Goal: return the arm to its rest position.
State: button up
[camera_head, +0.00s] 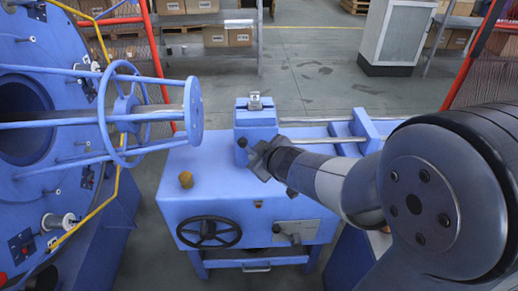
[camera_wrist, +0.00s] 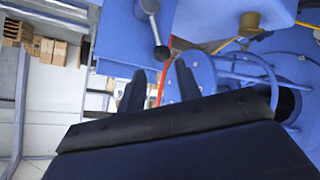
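My arm reaches in from the right in the head view, and my gripper (camera_head: 262,158) is over the blue machine table (camera_head: 215,188), close to the blue upright block (camera_head: 256,118). I cannot tell whether it touches the block. In the wrist view my gripper (camera_wrist: 160,88) shows two dark fingers apart, with nothing between them.
The blue strander (camera_head: 60,125) with its ringed cage (camera_head: 122,112) stands at the left. A black handwheel (camera_head: 208,232) is on the table's front. A round brownish knob (camera_head: 186,180) is on its top. Metal rods run right of the block. A grey cabinet (camera_head: 397,32) stands behind on open floor.

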aim_at(247, 147)
jog(key=shift+f, duration=0.1)
jog(key=b+x, duration=0.4)
jog(key=x, duration=0.6)
jog(key=shift+d+f, duration=0.15)
jog(key=shift+w+f, duration=0.1)
jog(key=shift+w, duration=0.25)
jog(key=shift+s, duration=0.1)
